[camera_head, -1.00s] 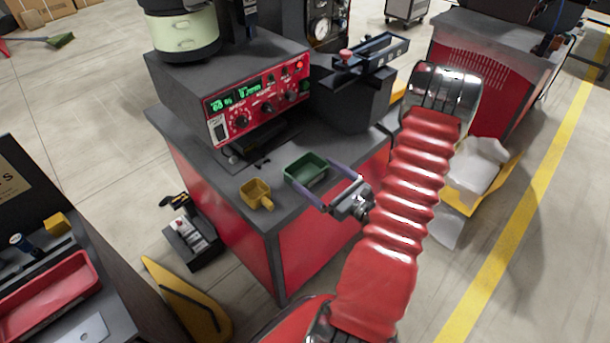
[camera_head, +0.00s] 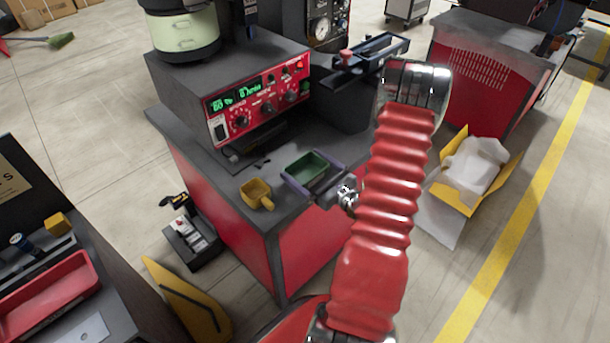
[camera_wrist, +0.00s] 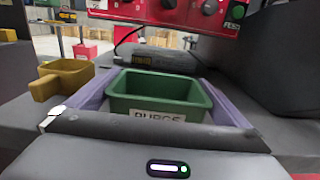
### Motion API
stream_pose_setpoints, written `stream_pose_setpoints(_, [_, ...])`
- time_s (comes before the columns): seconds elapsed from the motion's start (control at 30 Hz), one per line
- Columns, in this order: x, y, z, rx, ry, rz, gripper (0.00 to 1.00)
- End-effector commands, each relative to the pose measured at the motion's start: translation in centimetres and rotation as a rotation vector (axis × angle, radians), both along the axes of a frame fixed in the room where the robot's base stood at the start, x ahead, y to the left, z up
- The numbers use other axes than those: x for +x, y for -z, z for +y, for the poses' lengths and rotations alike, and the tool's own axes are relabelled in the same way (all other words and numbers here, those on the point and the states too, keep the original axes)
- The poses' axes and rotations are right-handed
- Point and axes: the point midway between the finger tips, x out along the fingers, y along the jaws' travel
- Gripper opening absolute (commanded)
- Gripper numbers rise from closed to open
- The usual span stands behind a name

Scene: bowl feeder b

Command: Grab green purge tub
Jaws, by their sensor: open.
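The green purge tub (camera_head: 307,167) sits upright on the dark bench top (camera_head: 215,158), near its right edge. In the wrist view the tub (camera_wrist: 160,92) is centred, looks empty, and has a white label partly reading "PURGE", its lower part hidden by my gripper. My gripper (camera_head: 312,178) is open, with one purple finger on each side of the tub. In the wrist view the fingers (camera_wrist: 160,95) run along the tub's left and right walls. I cannot tell whether either finger touches it.
A yellow scoop (camera_head: 257,194) stands left of the tub, close to my left finger. The red control panel (camera_head: 258,98) rises behind the tub. A dark block (camera_head: 345,105) stands behind right. The bench's front corner is clear.

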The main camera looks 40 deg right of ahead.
Motion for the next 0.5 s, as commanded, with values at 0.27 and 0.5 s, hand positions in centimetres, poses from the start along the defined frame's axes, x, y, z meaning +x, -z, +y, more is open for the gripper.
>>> stream_pose_setpoints(0.27, [-0.03,0.0,0.0,0.0,0.0,0.0,0.99])
stream_pose_setpoints(0.5, [-0.03,-0.01,0.0,0.0,0.0,0.0,0.82])
